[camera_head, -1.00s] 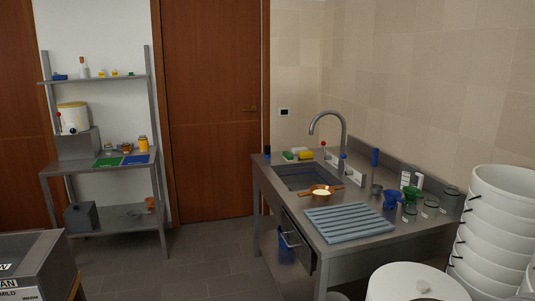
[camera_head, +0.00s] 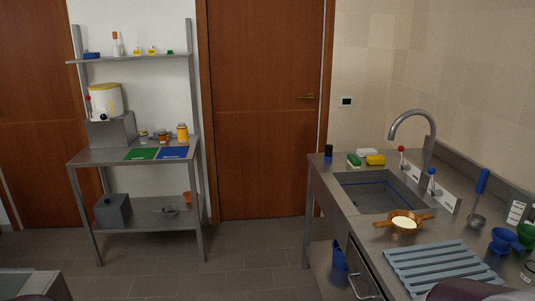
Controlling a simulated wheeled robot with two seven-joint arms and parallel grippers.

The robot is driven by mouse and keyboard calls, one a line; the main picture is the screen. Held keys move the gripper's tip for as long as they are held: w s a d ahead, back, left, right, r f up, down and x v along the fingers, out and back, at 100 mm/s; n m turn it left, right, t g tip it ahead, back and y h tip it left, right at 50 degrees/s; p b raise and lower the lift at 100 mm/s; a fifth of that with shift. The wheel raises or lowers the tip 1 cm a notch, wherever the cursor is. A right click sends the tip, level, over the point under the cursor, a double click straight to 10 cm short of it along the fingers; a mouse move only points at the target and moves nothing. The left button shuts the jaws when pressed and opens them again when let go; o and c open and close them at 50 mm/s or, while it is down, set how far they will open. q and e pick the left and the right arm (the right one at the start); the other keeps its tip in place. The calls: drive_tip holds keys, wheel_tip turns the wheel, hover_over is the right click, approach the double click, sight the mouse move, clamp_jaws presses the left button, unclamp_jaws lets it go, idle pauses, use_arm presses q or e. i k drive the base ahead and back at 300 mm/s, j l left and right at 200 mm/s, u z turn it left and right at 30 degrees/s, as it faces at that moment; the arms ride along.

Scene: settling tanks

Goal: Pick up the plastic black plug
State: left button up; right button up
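I cannot make out a black plug for certain. A small dark upright cylinder (camera_head: 328,152) stands at the back left corner of the sink counter; it looks black with a bluish part, and I cannot tell if it is the plug. The sink basin (camera_head: 378,192) is sunk in the steel counter, and its near floor is partly hidden by its rim. Neither of my grippers is in view. A dark rounded shape at the bottom right edge may be part of my arm.
A blue-grey slatted rack (camera_head: 440,268) lies nearer. Sponges (camera_head: 375,160), a tap (camera_head: 428,150) and blue cups (camera_head: 502,240) are on the counter. A steel shelf (camera_head: 130,210) stands left. The floor between is clear.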

sight(329, 148)
drive_tip(key=i, duration=3.85)
